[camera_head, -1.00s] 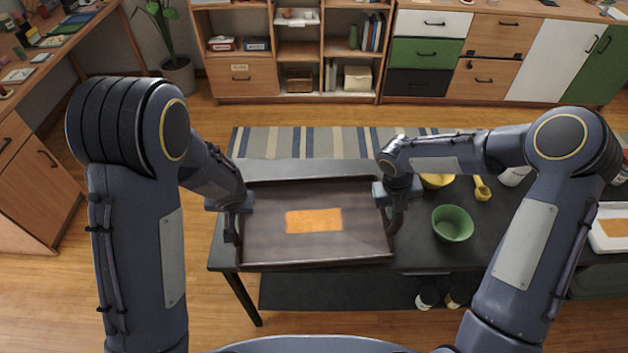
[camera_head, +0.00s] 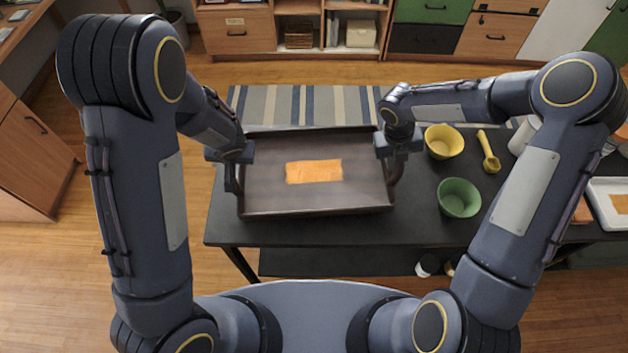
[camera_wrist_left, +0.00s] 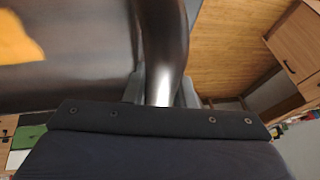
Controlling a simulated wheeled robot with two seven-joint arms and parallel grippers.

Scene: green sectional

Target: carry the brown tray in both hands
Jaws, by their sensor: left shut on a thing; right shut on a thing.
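The brown tray (camera_head: 270,198) is dark and rectangular with raised sides, and an orange patch (camera_head: 314,171) lies flat in its middle. It is over the black table, between my two arms, and looks about level. My left gripper (camera_head: 238,172) is shut on the handle at the tray's left end; the left wrist view shows the curved handle (camera_wrist_left: 165,50) between the fingers. My right gripper (camera_head: 396,160) is at the handle on the tray's right end and is shut on it. Its fingertips are partly hidden. I cannot tell the gap between tray and table.
On the black table (camera_head: 420,228) to the tray's right are a green bowl (camera_head: 459,198), a yellow bowl (camera_head: 444,142) and a yellow scoop (camera_head: 489,152). A white tray (camera_head: 606,203) stands farther right. A striped rug (camera_head: 300,104) and shelves (camera_head: 298,30) lie beyond.

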